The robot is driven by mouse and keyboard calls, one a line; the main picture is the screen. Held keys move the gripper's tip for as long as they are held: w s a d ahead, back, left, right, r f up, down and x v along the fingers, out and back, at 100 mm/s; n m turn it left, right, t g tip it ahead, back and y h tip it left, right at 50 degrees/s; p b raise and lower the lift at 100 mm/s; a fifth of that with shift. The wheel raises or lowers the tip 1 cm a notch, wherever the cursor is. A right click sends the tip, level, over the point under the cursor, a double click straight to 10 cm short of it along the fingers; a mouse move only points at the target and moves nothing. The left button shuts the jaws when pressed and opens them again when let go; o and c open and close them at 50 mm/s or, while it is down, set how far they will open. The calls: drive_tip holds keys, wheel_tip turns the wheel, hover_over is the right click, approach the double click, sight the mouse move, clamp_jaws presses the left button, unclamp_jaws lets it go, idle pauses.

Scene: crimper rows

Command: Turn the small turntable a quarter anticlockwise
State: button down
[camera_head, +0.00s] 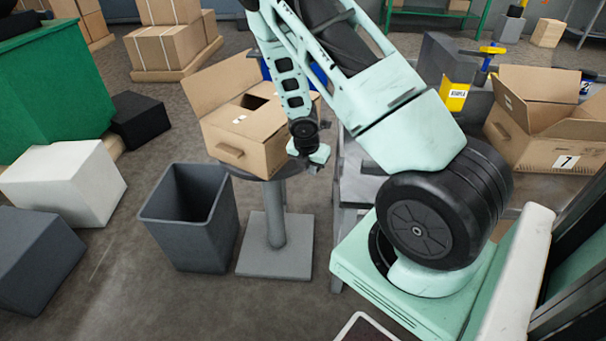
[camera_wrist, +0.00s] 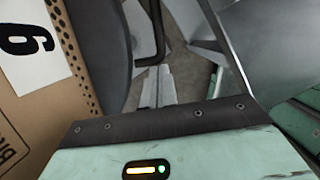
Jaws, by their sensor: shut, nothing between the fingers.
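The small turntable (camera_head: 288,171) is a dark round plate on a grey pedestal, with an open cardboard box (camera_head: 243,135) on it. In the wrist view its dark curved plate (camera_wrist: 104,50) shows at left, beside the box side (camera_wrist: 82,88) marked 6. A black bent bar (camera_wrist: 157,30) sits by the plate's edge; I cannot tell what it is fixed to. My gripper (camera_wrist: 155,88) is shut and empty, just right of the plate in the wrist view. In the head view my arm hides most of the plate's right side, and my fingertips are not clear.
A grey open bin (camera_head: 190,215) stands left of the pedestal. A grey bench (camera_head: 350,190) stands close to its right. A white block (camera_head: 65,185) and dark blocks lie at left. Another open box (camera_head: 550,115) marked 7 is at right. Floor in front of the pedestal is clear.

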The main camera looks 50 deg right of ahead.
drive_tip(key=d+n, duration=0.1)
drive_tip(key=d, duration=0.1)
drive_tip(key=d+n, duration=0.1)
drive_tip(key=d, duration=0.2)
drive_tip(key=shift+w+d+n+t, duration=0.15)
drive_tip(key=shift+d+n+t, duration=0.15)
drive_tip(key=shift+n+t, duration=0.1)
drive_tip(key=shift+w+d+n+y, duration=0.15)
drive_tip(key=shift+w+d+n, duration=0.1)
drive_tip(key=shift+d+n, duration=0.5)
drive_tip(key=shift+w+d+n+y, duration=0.15)
drive_tip(key=shift+w+d+n, duration=0.15)
drive_tip(key=shift+d, duration=0.75)
drive_tip(key=shift+p, duration=0.4)
